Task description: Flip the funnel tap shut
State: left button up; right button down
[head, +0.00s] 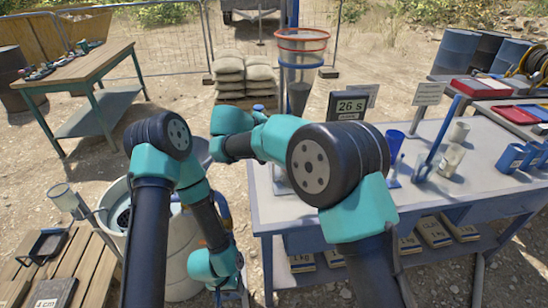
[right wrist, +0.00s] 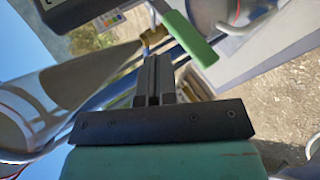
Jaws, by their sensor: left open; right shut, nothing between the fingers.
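The clear funnel (head: 300,75) with red and blue rings hangs at the near table's back left in the head view; it also shows at the left of the right wrist view (right wrist: 35,85). The tap's green lever (right wrist: 190,38) and brass body (right wrist: 153,38) show in the right wrist view. My arm hides the tap in the head view. My right gripper (right wrist: 155,68) is shut and empty, fingertips close to the brass and lever; I cannot tell if they touch. My left gripper (head: 228,292) is open, low beside the white drum (head: 178,280).
The timer (head: 348,107) reads 26 s and stands close to the funnel. The table (head: 290,212) holds a blue cone (head: 393,145), beakers and blue mugs on the right. A wooden bench (head: 75,72) stands back left. Sandbags (head: 245,75) are stacked behind. Open ground lies between.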

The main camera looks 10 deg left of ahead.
jog(key=s+d+r, duration=0.1)
jog(key=s+d, duration=0.1)
jog(key=s, duration=0.5)
jog(key=s+d+r, duration=0.1)
jog(key=s, duration=0.7)
jog(key=shift+s+d+r, duration=0.25)
jog(key=shift+s+d, duration=0.05)
jog(key=shift+d, duration=0.1)
jog(key=s+d+f+g+y, duration=0.1)
jog(key=d+f+g+y, duration=0.15)
jog(key=d+f, duration=0.5)
jog(key=s+d+f+m+g+y, duration=0.1)
jog(key=d+f+g, duration=0.3)
jog(key=f, duration=0.6)
jog(key=s+d+f+g+y, duration=0.1)
jog(key=d+f+g+y, duration=0.15)
jog(key=d+f, duration=0.45)
jog(key=s+d+f+m+t+y, duration=0.1)
jog(key=s+d+f+m+y, duration=0.4)
jog(key=s+d+f+m, duration=0.4)
jog(key=s+d+f, duration=0.5)
jog(key=d+f, duration=0.2)
jog(key=f, duration=0.2)
jog(key=shift+s+d+f+m+y, duration=0.2)
jog(key=shift+d+m+y, duration=0.1)
jog(key=shift+m, duration=0.1)
